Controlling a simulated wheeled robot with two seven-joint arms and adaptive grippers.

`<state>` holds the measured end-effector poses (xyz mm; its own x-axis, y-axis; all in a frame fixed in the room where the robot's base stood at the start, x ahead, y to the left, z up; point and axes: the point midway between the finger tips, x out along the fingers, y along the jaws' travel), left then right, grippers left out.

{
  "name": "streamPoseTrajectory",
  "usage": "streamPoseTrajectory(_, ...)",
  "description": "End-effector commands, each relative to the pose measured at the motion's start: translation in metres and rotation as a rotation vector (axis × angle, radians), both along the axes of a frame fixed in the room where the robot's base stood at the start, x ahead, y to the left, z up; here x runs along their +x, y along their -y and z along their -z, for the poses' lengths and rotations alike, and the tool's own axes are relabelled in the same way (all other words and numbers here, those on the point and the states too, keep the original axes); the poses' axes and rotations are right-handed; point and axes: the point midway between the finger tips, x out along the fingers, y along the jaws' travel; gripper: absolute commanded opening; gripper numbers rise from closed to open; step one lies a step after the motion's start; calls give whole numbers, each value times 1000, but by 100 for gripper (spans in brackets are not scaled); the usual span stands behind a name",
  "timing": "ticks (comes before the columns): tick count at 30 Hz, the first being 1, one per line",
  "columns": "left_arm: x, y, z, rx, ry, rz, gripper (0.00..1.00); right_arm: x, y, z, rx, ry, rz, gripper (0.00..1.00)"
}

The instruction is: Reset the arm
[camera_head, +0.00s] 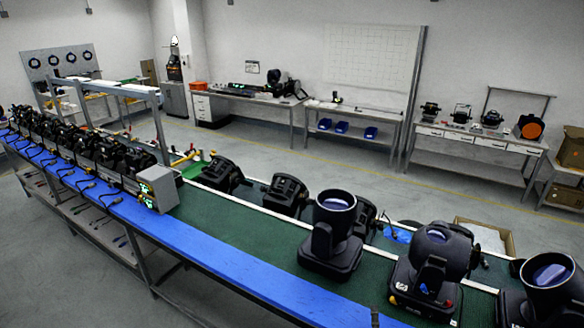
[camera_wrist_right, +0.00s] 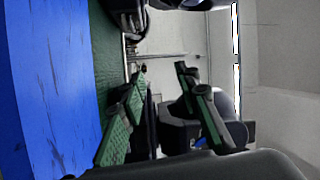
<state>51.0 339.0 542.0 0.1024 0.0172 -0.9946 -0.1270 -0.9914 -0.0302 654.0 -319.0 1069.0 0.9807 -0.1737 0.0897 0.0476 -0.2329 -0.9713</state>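My right gripper (camera_wrist_right: 161,80) shows in the right wrist view with its two green-padded fingers apart and nothing clearly held between them. A dark lamp body shows behind the fingers, and I cannot tell how near it is. In the head view only a small dark tip (camera_head: 375,318) shows at the bottom edge, over the blue strip; it may be part of my right gripper. My left gripper is not in view. Stage lamps stand on the green belt, among them an upright one with a round lens (camera_head: 333,235) and a larger one (camera_head: 437,265).
The green belt (camera_head: 250,222) with its blue front strip (camera_head: 235,260) runs diagonally across. Another lamp (camera_head: 548,285) stands at the right. A grey box with green displays (camera_head: 157,190) sits on the line. Benches (camera_head: 480,145) line the back wall, with open floor between.

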Motion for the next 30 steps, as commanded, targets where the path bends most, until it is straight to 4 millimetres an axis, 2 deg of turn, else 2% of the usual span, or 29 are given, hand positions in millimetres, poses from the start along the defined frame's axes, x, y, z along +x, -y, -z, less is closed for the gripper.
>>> streamPoseTrajectory(3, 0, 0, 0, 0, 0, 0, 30, -31, -36, -5, -241, -80, -218, 30)
streamPoseTrajectory(6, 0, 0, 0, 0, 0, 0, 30, -67, -61, 5, -443, -185, -387, 30)
streamPoseTrajectory(8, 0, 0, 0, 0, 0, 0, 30, -93, -70, 16, -561, -266, -478, 30)
streamPoseTrajectory(10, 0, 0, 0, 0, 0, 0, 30, -128, -73, 31, -690, -373, -574, 30)
streamPoseTrajectory(13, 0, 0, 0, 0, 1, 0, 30, -184, -65, 51, -859, -550, -689, 30)
streamPoseTrajectory(15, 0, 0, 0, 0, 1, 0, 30, -220, -52, 60, -949, -670, -744, 30)
streamPoseTrajectory(18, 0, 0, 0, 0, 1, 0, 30, -263, -34, 66, -1036, -815, -796, 30)
streamPoseTrajectory(24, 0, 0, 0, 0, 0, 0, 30, -324, -3, 65, -1126, -1022, -845, 30)
streamPoseTrajectory(30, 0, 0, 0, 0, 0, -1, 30, -372, 21, 57, -1170, -1183, -867, 30)
